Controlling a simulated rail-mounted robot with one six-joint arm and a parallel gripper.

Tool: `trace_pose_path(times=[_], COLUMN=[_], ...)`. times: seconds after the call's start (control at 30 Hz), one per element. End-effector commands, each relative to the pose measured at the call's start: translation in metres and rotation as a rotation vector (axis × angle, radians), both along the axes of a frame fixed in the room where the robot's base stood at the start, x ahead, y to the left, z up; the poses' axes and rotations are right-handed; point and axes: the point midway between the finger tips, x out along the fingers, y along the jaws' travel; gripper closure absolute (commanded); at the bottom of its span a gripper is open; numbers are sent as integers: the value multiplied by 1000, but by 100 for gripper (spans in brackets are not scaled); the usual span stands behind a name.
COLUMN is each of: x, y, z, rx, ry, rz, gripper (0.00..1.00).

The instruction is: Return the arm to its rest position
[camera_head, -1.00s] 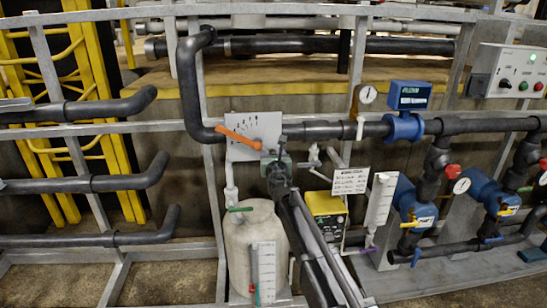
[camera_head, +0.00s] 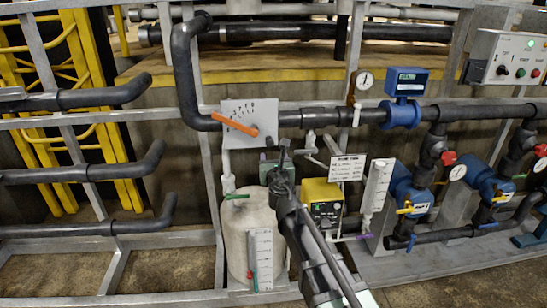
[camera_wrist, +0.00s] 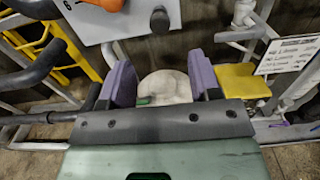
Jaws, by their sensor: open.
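My gripper (camera_head: 275,158) is at the end of my arm, in the middle of the head view, just below and right of a white numbered plate (camera_head: 265,112). An orange lever (camera_head: 233,125) lies across this plate, its free end pointing left and slightly up. In the wrist view my gripper's two purple fingers (camera_wrist: 163,78) are wide apart with nothing between them. The plate also shows at the top of that view (camera_wrist: 135,22), beyond the fingers, and a bit of the orange lever (camera_wrist: 108,4) shows at its edge. My gripper looks clear of both.
A whitish tank (camera_head: 237,235) with a gauge strip (camera_head: 260,258) stands below and left of my gripper. A yellow box (camera_head: 320,190) and a sign (camera_head: 348,168) are close on the right. A black pipe (camera_head: 186,85) runs behind the plate. Blue valves (camera_head: 402,113) and a control box (camera_head: 510,62) are farther right.

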Motion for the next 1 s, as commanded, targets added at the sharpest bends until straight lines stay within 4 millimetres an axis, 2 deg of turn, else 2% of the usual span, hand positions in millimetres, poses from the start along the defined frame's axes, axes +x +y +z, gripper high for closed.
trace_pose_path(times=[0.07,0.17,0.27,0.3,0.37,0.43,0.53,0.6,0.67,0.7,0.73,0.83,1.0], x=[0,2,-16,-32,-62,-107,-186,-237,-272,-289,-293,-290,-289], y=[0,-15,-59,-84,-122,-156,-182,-186,-188,-191,-197,-214,-216], z=[0,-1,-20,-34,-60,-92,-127,-137,-136,-132,-130,-128,-130], rx=[25,205,697,953,1302,1657,2039,2178,2230,-2156,-2130,-2123,-2125], ry=[4,36,125,165,204,224,209,196,209,-231,-236,-189,-184], rz=[-1,-85,-337,-491,-740,-1065,-1591,-1938,-2173,2180,2155,2132,2129], gripper=[43,43,43,43,43,43,43,43,43,43,43,43,43])
